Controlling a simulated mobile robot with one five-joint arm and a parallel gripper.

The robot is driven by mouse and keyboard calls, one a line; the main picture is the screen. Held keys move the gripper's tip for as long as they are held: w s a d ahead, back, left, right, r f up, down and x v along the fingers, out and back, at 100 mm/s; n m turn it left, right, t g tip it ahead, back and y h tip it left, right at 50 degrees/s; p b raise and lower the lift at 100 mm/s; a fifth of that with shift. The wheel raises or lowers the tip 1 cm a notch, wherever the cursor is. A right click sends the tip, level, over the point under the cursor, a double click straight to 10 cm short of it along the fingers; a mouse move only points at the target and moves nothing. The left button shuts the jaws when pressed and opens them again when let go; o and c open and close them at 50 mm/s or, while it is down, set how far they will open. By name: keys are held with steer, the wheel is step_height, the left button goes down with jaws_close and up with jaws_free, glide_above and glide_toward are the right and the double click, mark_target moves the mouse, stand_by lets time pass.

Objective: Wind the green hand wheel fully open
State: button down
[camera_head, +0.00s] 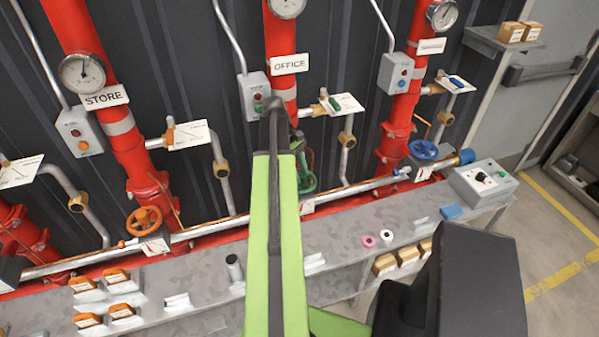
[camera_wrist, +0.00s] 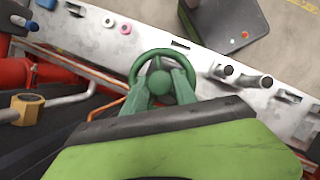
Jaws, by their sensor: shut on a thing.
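The green hand wheel (camera_head: 307,178) is on the OFFICE riser, low beside the red pipe. Its left part is hidden behind my lime-green and black arm in the head view. In the wrist view the green hand wheel (camera_wrist: 160,52) is in the middle, with its rim curving above the hub. My gripper (camera_wrist: 161,88) is at the wheel and shut on it, beyond the dark edge of my arm. The fingers are hard to tell from the green wheel parts. In the head view my arm hides the gripper.
An orange wheel (camera_head: 145,220) is to the left and a blue wheel (camera_head: 424,149) to the right. A grey bench (camera_head: 215,262) runs below, holding a grey control box (camera_head: 482,182), pink ring (camera_head: 369,241) and small blocks.

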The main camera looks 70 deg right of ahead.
steer(key=shift+a, duration=0.1)
steer(key=n, duration=0.1)
steer(key=n+h, duration=0.1)
steer(key=n, duration=0.1)
steer(key=shift+s+a+n, duration=0.1)
steer(key=shift+a+n, duration=0.2)
steer(key=n+h, duration=0.1)
steer(key=n, duration=0.2)
steer(key=shift+n+h, duration=0.4)
steer(key=c, duration=0.8)
jaws_free()
steer(key=shift+d, duration=0.25)
steer(key=shift+c, duration=0.2)
steer(key=shift+r, duration=0.1)
step_height(320, 180, up, 7)
steer(key=p, duration=0.7)
